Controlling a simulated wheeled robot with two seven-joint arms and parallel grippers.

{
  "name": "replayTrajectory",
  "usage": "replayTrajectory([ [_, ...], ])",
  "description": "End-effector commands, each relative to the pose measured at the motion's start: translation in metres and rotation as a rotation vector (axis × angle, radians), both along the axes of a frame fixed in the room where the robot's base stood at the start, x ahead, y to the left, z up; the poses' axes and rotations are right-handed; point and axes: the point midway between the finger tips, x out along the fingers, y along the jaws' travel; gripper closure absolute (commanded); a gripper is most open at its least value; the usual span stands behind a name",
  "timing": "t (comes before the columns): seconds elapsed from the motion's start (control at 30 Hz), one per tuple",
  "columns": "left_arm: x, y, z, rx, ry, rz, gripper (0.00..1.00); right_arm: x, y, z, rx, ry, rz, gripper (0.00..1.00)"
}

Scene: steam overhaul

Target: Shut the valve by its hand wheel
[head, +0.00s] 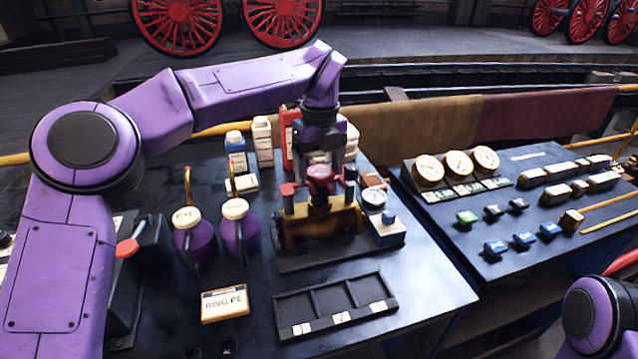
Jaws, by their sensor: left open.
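The valve has a brass-coloured body (318,226) on a dark base plate on the bench. Its red hand wheel (321,178) sits on top, in the middle of the head view. My left gripper (322,160) points down from above, right at the hand wheel, with its jaws open. The fingers partly hide the wheel, and I cannot tell whether they touch it. A small round gauge (374,197) stands just right of the valve. My right gripper is out of view; only part of my right arm shows at the lower right.
Two purple oil cans (240,235) stand left of the valve, with bottles (262,142) behind. A divided tray (337,306) and a labelled box (225,304) lie in front. A second bench with dials (458,164) and small blocks stands to the right. The bench's front right is clear.

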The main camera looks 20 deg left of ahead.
Motion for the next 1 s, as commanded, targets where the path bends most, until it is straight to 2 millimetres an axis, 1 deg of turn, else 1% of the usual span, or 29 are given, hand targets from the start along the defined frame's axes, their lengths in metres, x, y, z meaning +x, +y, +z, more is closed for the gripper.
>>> replayTrajectory([
  [0.07, 0.000, 0.000, 0.001, 0.000, -0.001, 0.001, 0.21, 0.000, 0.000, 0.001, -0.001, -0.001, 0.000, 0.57],
  [0.1, 0.000, 0.000, 0.001, 0.000, -0.001, 0.001, 0.25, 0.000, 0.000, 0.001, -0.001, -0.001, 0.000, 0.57],
  [0.17, 0.000, 0.000, 0.002, -0.001, -0.002, 0.001, 0.44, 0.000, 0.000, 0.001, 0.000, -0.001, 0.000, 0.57],
  [0.2, 0.000, 0.000, 0.002, -0.001, -0.002, 0.000, 0.57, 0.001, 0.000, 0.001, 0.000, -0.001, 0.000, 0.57],
  [0.23, 0.000, 0.000, 0.002, -0.001, -0.004, 0.000, 0.67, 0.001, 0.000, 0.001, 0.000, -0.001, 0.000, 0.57],
  [0.37, 0.000, 0.000, 0.003, -0.001, -0.004, 0.000, 0.68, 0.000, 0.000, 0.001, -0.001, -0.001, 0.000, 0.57],
  [0.47, 0.000, 0.000, 0.006, -0.002, -0.004, -0.037, 0.68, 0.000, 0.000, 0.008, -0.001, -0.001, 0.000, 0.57],
  [0.8, 0.000, 0.000, 0.009, -0.002, -0.002, -0.344, 0.68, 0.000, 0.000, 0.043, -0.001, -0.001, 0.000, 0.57],
  [0.9, 0.000, 0.000, 0.008, -0.002, -0.002, -0.423, 0.68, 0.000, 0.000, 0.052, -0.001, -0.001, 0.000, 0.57],
  [1.0, 0.000, 0.000, 0.006, -0.001, -0.003, -0.476, 0.68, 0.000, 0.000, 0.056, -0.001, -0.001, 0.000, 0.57],
])
